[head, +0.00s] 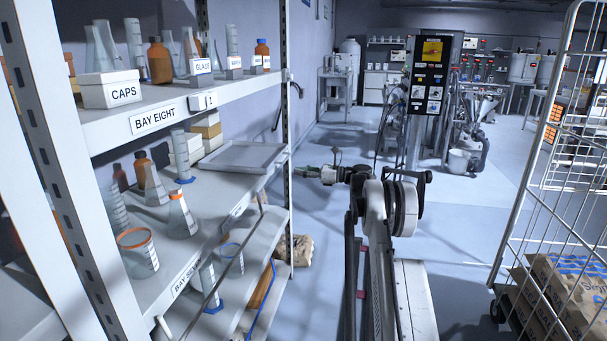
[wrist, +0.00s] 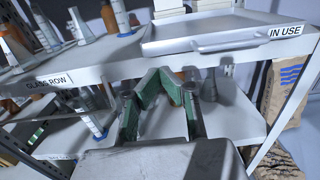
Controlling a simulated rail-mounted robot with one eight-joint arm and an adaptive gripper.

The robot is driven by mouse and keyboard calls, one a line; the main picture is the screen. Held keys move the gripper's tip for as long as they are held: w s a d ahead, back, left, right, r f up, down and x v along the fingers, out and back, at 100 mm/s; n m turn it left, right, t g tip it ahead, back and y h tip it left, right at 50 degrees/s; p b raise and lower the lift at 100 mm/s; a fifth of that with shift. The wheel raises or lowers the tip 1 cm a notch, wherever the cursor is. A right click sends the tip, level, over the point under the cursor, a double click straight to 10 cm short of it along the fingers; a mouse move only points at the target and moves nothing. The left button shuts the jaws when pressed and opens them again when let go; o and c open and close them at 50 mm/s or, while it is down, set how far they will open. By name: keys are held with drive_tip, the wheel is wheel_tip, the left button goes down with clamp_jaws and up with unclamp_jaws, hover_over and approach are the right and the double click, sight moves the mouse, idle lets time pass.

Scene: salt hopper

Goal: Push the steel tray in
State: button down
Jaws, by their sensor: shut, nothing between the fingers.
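The steel tray (head: 243,155) is a shallow grey tray lying on the middle shelf, with its front side close to the shelf's front edge. In the wrist view the tray (wrist: 205,28) shows a raised rim and a handle-like bar on its front. I cannot tell whether it overhangs the edge. My gripper (head: 284,169) points left at the shelf, just in front of and slightly below the tray's front. Its green fingers (wrist: 163,75) also show in the wrist view, shut and empty, below the shelf edge and apart from the tray.
Boxes (head: 206,132) stand behind the tray. Flasks and a cylinder (head: 180,155) stand to its left on the same shelf (head: 215,216). A shelf upright (head: 287,110) rises near the tray's right. A wire cage trolley (head: 545,170) stands at right. A paper sack (head: 296,250) lies below.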

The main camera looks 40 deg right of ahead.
sight(270, 169)
drive_tip(key=b+x, duration=0.1)
drive_tip(key=x, duration=0.8)
drive_tip(key=shift+w+a+b, duration=0.2)
drive_tip(key=shift+w+b, duration=0.1)
